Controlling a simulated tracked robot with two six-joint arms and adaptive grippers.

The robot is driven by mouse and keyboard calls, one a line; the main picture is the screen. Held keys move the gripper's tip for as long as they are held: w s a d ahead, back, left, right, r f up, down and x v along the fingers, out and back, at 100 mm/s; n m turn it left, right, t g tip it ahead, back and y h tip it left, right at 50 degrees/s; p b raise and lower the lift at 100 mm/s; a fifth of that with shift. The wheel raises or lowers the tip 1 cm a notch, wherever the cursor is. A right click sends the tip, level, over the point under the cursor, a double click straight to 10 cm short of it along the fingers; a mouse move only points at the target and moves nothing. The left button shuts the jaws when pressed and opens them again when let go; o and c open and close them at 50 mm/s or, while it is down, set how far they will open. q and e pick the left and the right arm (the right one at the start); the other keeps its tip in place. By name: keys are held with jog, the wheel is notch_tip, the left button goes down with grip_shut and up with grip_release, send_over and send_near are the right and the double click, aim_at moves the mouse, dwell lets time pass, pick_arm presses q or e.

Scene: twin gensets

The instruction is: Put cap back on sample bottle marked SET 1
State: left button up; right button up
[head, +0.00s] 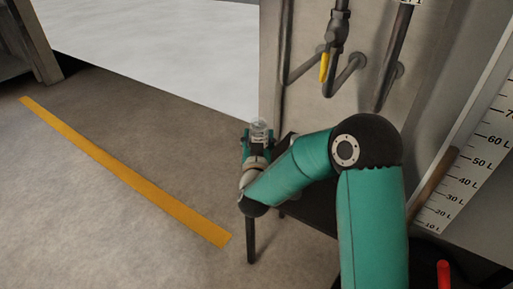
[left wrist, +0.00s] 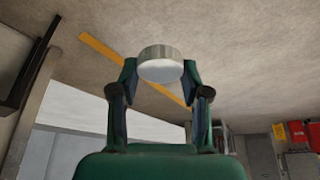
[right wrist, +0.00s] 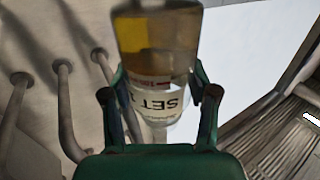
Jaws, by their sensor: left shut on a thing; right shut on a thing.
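The sample bottle (right wrist: 155,50) fills the middle of the right wrist view. It is clear, holds amber liquid, and has a white label reading SET 1, upside down in that view. My right gripper (right wrist: 158,95) is shut on it. In the head view the bottle (head: 259,130) shows small and upright in my right gripper (head: 257,148), and its top looks clear, with no cap visible on it. The cap (left wrist: 161,62), a pale round disc with a ribbed side, is between the fingertips of my left gripper (left wrist: 160,75), which is shut on it. The left gripper does not show in the head view.
A dark stand (head: 318,205) is beside and partly behind my right arm. Pipes with a yellow-handled valve (head: 324,66) run down the grey cabinet above. A litre scale (head: 470,165) is at right, with a red rod (head: 444,275) below. Floor with a yellow line (head: 130,175) is open at left.

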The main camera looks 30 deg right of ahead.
aim_at(258, 119)
pick_arm(q)
jog(key=shift+r+p, duration=0.55)
jog(key=shift+r, duration=0.05)
pick_arm(e)
jog(key=shift+r, duration=3.05)
jog(key=o, duration=0.7)
jog(key=shift+c, duration=0.2)
jog(key=c, duration=0.8)
grip_shut()
pick_arm(q)
jog(key=shift+w, duration=0.1)
pick_arm(e)
jog(key=shift+w, duration=0.1)
